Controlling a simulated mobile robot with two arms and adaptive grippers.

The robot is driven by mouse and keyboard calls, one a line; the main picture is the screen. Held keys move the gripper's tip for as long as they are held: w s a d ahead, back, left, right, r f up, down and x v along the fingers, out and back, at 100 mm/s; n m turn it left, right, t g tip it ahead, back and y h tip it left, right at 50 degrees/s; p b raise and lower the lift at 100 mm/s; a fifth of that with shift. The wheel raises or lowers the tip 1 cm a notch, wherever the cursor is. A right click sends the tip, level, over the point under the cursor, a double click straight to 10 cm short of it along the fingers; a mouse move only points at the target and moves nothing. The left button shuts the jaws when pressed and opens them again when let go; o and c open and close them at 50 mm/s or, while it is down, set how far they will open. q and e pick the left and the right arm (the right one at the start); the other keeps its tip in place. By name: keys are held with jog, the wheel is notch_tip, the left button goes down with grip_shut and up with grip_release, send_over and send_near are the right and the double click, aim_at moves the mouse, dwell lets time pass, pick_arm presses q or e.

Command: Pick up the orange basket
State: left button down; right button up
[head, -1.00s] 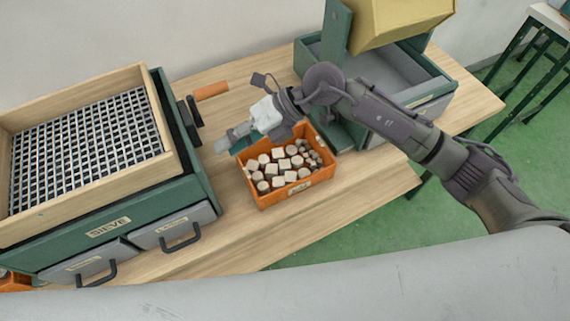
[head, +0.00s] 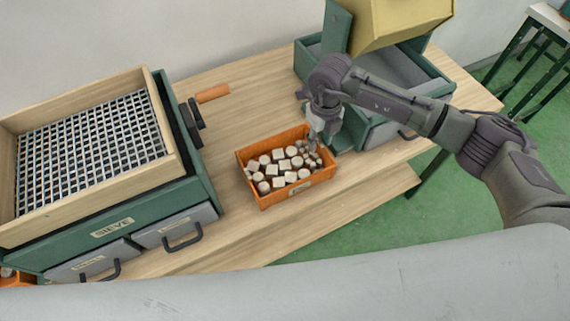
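The orange basket (head: 275,198) sits on the wooden table in the middle of the head view. It is filled with several pale round and square blocks. My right gripper (head: 316,143) points down at the right end of the basket, by its rim and over the blocks there. Its fingertips are small and partly lost against the blocks, so I cannot tell whether they are apart or touch the basket. My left gripper is out of view.
A green sieve box (head: 112,227) with a mesh top and two grey drawers stands at the left. A green box (head: 309,62) with a yellow bin (head: 395,22) stands behind my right arm. The wooden table (head: 225,140) is bare around the basket's left side.

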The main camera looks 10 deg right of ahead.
aim_at(318, 156)
jog(key=f+p, duration=0.1)
jog(key=f, duration=0.4)
jog(key=shift+d+p, duration=0.2)
jog(key=shift+p, duration=0.15)
jog(key=shift+f, duration=0.2)
grip_shut()
